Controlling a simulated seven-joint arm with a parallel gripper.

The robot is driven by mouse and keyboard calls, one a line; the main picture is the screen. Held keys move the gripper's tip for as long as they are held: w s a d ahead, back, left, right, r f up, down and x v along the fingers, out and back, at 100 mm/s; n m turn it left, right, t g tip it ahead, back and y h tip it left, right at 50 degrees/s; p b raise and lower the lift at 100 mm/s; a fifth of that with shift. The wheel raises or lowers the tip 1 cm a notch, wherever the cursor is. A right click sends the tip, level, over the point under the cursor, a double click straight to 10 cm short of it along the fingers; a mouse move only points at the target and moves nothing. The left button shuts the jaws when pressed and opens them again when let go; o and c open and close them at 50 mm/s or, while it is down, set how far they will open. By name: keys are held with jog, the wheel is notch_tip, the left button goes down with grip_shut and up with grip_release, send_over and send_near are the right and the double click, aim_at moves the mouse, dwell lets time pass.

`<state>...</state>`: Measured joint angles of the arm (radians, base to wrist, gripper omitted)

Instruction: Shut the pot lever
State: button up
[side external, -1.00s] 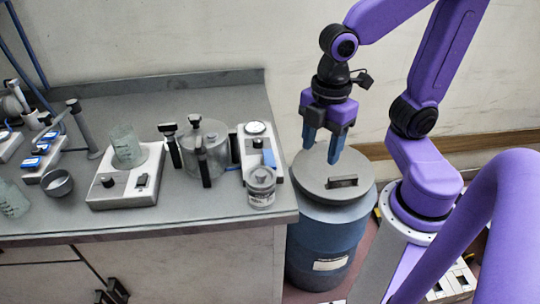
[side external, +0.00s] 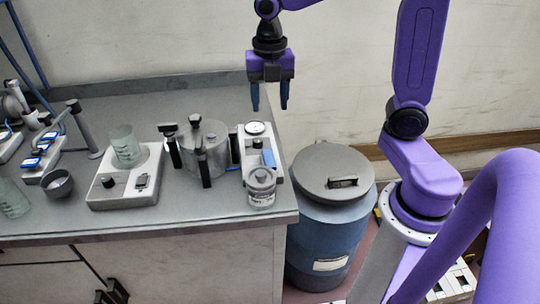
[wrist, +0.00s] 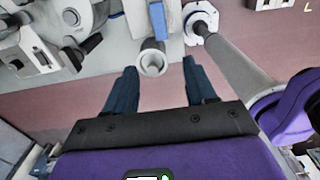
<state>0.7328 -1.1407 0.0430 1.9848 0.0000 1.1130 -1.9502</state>
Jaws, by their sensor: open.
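The pot (side external: 213,165) is a grey metal vessel with a lid, standing upright on the bench. Black lever handles stand around it; a tall one (side external: 202,165) is at its front and another (side external: 172,148) is on its left. I cannot tell how far each lever is turned.
A white plate unit (side external: 110,188) with a glass beaker (side external: 126,145) is left. A blue-grey drum (side external: 325,235) stands beside the bench. The bench behind the pot is clear.

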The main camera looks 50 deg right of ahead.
aim_at(270, 162)
notch_tip(270, 162, down, 17)
jog(key=shift+s+r, duration=0.1)
dwell(0.4)
grip_shut()
